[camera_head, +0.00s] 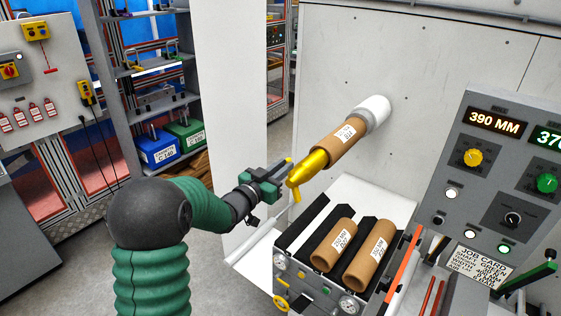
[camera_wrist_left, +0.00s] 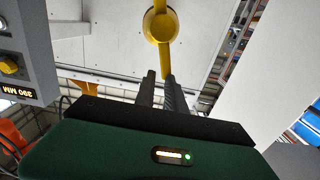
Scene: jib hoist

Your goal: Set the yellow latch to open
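The yellow latch (camera_head: 306,170) is a tapered cap with a thin lever, on the near end of a spindle that carries a brown core (camera_head: 343,146). In the left wrist view it shows as a round yellow hub (camera_wrist_left: 160,26) with a bar running up and down. My left gripper (camera_head: 283,172) is close beside the latch, to its left. In the left wrist view its two dark fingers (camera_wrist_left: 162,78) are close together with a narrow gap. The bar's lower end reaches their tips; whether they touch or grip it is unclear. My right gripper is not in view.
Below the latch, a cradle (camera_head: 282,262) holds two brown cores (camera_head: 334,244). A control panel (camera_head: 481,130) with 390 MM on its display stands at right. A pale wall (camera_head: 430,90) is behind the spindle. Shelves with blue (camera_head: 158,150) and green bins (camera_head: 187,134) are at back left.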

